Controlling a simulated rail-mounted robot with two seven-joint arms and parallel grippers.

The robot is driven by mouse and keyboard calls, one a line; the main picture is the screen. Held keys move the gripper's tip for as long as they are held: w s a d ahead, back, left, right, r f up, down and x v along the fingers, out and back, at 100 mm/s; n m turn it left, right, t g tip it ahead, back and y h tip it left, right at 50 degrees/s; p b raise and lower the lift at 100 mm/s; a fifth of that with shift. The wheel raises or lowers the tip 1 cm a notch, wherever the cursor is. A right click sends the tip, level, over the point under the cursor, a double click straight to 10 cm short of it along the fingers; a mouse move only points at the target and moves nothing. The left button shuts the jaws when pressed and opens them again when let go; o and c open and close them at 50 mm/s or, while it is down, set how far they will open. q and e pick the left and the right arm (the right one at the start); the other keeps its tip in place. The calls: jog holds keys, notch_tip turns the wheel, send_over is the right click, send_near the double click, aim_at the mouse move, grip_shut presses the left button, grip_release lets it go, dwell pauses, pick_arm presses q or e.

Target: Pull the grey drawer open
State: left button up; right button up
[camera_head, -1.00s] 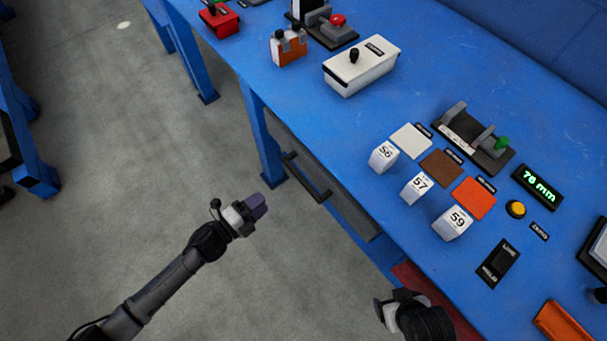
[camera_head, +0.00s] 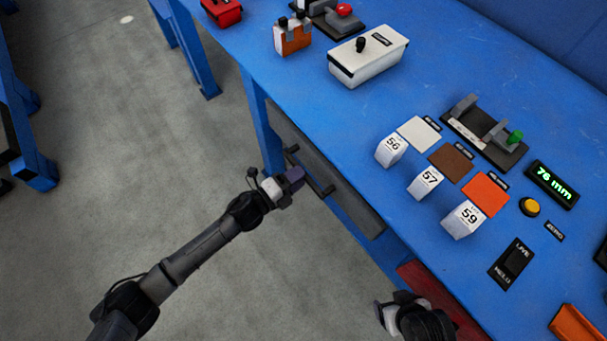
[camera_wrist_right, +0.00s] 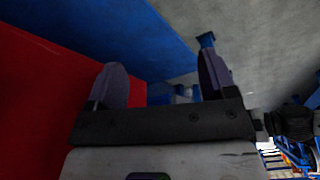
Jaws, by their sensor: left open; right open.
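The grey drawer (camera_head: 361,212) sits under the blue table's front edge, and it looks shut. Its dark bar handle (camera_head: 322,184) stands out from the drawer front. My left gripper (camera_head: 295,177) is right by the handle in the head view. Its fingers look apart, and I cannot tell whether they touch or surround the bar. My right gripper (camera_head: 388,312) is low in the head view, near a red drawer front. In the right wrist view its two purple fingers (camera_wrist_right: 162,80) are spread with nothing between them.
The red drawer (camera_head: 428,284) is to the right of the grey one, and red fills the left of the wrist view. The blue table (camera_head: 330,115) carries white numbered blocks (camera_head: 428,182), coloured pads and a white box (camera_head: 368,58). A blue leg (camera_head: 262,135) stands left of the grey drawer.

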pick_arm(q)
jog(key=shift+x, duration=1.2)
jog(key=shift+c, duration=0.2)
grip_shut()
